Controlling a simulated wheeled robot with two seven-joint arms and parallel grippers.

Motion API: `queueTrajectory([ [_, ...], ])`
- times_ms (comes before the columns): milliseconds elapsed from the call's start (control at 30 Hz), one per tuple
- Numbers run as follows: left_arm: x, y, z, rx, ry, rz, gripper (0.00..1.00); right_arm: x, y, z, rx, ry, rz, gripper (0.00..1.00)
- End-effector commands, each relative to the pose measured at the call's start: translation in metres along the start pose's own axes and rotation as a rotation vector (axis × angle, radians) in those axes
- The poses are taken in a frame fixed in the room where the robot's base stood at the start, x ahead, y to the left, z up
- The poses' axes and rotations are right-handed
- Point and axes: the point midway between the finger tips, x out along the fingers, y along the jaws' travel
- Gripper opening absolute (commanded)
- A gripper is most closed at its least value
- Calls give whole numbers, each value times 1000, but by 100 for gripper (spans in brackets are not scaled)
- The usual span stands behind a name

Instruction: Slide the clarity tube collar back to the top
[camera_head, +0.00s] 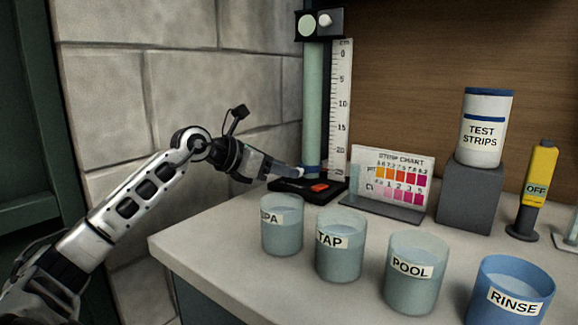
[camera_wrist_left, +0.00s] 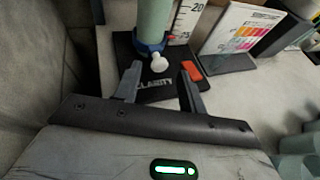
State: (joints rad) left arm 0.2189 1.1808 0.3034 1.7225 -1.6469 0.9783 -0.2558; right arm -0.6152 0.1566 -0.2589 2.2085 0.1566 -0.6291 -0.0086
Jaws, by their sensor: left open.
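The clarity tube (camera_head: 313,105) is a tall pale green cylinder standing on a black base (camera_head: 330,190) beside a white scale (camera_head: 340,110). Its blue collar (camera_head: 311,172) sits at the bottom of the tube, with a white knob (camera_head: 300,170) on its front. In the left wrist view the collar (camera_wrist_left: 150,46) and knob (camera_wrist_left: 159,63) are just ahead of my fingers. My left gripper (camera_head: 285,172) is open and empty, close to the knob; in the wrist view its fingers (camera_wrist_left: 159,85) are spread on either side below the knob. My right gripper is not in view.
An orange-red piece (camera_head: 320,188) lies on the base. A strip chart (camera_head: 392,175) stands to its right. Cups labelled SPA (camera_head: 282,232), TAP (camera_head: 340,255), POOL (camera_head: 412,280) and RINSE (camera_head: 508,290) line the counter's front. A stone wall is behind my left arm.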

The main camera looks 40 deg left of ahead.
Motion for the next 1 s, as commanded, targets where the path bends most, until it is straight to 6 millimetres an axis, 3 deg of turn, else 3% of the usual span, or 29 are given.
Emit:
queueTrajectory([
  [233,21,0,1,-1,-2,0,41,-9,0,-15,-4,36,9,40],
  [567,24,0,0,-1,0,0,41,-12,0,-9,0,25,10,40],
  [733,24,0,0,-1,0,0,0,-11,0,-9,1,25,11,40],
  [1000,20,0,8,0,-1,0,0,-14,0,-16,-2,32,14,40],
])
